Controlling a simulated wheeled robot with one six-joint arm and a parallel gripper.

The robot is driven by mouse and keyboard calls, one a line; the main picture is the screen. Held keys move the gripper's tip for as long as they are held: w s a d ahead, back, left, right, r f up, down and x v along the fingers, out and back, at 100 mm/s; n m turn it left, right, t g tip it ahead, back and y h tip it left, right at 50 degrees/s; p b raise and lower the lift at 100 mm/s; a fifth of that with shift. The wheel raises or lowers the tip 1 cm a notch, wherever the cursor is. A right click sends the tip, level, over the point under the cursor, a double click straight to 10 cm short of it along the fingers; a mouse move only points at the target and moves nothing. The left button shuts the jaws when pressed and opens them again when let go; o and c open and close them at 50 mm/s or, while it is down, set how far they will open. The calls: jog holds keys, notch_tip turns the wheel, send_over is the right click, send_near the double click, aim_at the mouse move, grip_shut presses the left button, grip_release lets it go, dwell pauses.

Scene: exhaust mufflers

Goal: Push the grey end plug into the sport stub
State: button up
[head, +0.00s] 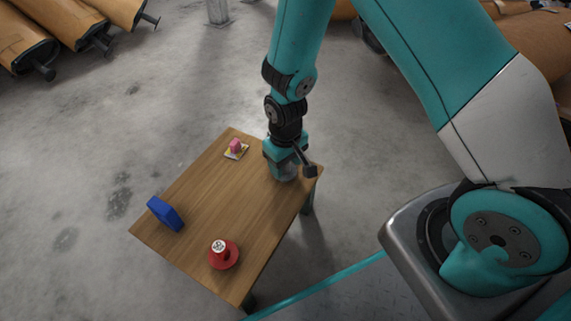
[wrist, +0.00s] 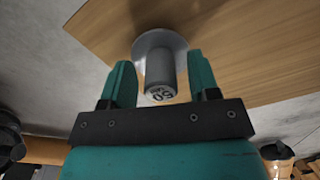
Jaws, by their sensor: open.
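The grey end plug (wrist: 159,68) stands on the table, a grey cylinder on a wide round flange, with a dark printed mark on its near end face. My gripper (wrist: 161,78) is open, with one teal finger on each side of the plug's cylinder; a gap shows on both sides. In the head view my gripper (head: 286,166) is low over the far right end of the table and mostly covers the plug. A blue block-like piece (head: 165,214) stands at the table's left edge; I cannot tell whether it is the sport stub.
A red flanged piece with a white marked top (head: 224,254) stands near the table's front. A small pink item on a pale pad (head: 236,149) sits at the back. The wooden table (head: 222,195) is bare in the middle. Large brown mufflers (head: 65,25) lie beyond it.

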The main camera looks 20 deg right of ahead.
jog(key=s+a+r+n+y+p, duration=0.15)
jog(key=r+p, duration=0.35)
jog(key=r, duration=1)
jog(key=s+a+r+m+y+p, duration=0.1)
jog(key=s+a+r+p, duration=0.2)
jog(key=r, duration=1.2)
jog(key=s+r+n+y+p, duration=0.1)
jog(key=s+r+n+y, duration=0.15)
jog(key=s+r, duration=1)
notch_tip(320, 180, up, 40)
jog(key=s+p, duration=0.1)
jog(key=p, duration=4)
jog(key=shift+f+n+h, duration=0.15)
jog(key=shift+n+h, duration=0.25)
jog(key=shift+o, duration=0.4)
jog(key=shift+s, duration=0.1)
